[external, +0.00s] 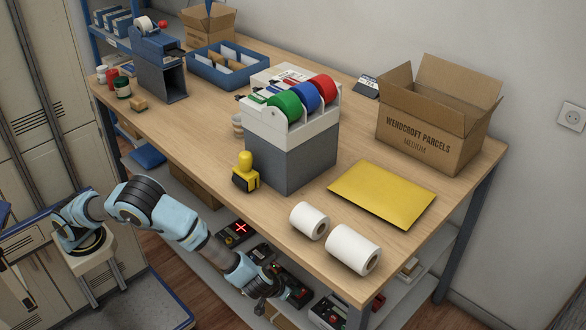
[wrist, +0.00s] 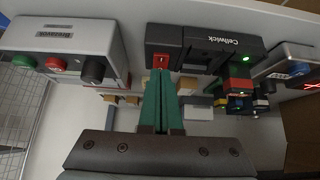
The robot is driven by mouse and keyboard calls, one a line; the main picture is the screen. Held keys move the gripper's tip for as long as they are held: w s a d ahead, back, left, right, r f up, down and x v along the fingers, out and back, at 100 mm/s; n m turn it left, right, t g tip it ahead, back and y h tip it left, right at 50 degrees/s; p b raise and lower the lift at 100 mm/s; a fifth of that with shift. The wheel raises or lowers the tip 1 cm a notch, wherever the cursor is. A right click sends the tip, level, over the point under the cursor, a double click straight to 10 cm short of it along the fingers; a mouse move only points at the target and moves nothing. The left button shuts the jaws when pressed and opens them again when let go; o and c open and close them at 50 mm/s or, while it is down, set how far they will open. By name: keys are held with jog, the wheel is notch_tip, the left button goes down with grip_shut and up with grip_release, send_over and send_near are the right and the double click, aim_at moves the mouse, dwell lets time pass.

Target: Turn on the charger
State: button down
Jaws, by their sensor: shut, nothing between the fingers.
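The black charger (wrist: 212,48), labelled Cellwick, shows upside down at the top of the wrist view. A red rocker switch (wrist: 161,62) is on its left end, and a small green light (wrist: 246,58) glows on its right. In the external view the charger (external: 297,288) is on the shelf under the counter, partly hidden by my arm. My gripper (wrist: 160,74) is shut and empty, its green fingertips at the red switch; I cannot tell whether they touch it. In the external view my gripper (external: 276,294) is beside the charger, its fingertips hard to see.
A grey box (wrist: 75,48) with green and red buttons and a black knob stands left of the charger in the wrist view. Battery-like blocks (wrist: 238,87) sit below the charger's right part. A device with a lit red cross (external: 240,228) is farther along the shelf. The counter (external: 400,250) overhangs.

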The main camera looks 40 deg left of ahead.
jog(key=p+v, duration=0.1)
jog(key=v, duration=1.2)
jog(key=shift+s+f, duration=0.15)
jog(key=s+a+r+m+g+h+p, duration=0.1)
jog(key=s+a+r+m+g+p, duration=0.15)
jog(key=a+r+m+p, duration=0.7)
jog(key=s+a+r+m+g+h+p, duration=0.1)
jog(key=s+a+r+m+g+p, duration=0.15)
jog(key=a+r+p, duration=1.4)
jog(key=w+a+r+n+y, duration=0.1)
jog(key=a+n, duration=0.4)
jog(key=a, duration=0.7)
jog(key=w+a+r+n+g, duration=0.1)
jog(key=a+n, duration=0.5)
jog(key=a, duration=0.6)
jog(key=shift+r+y+p, duration=0.4)
jog(key=shift+r, duration=0.4)
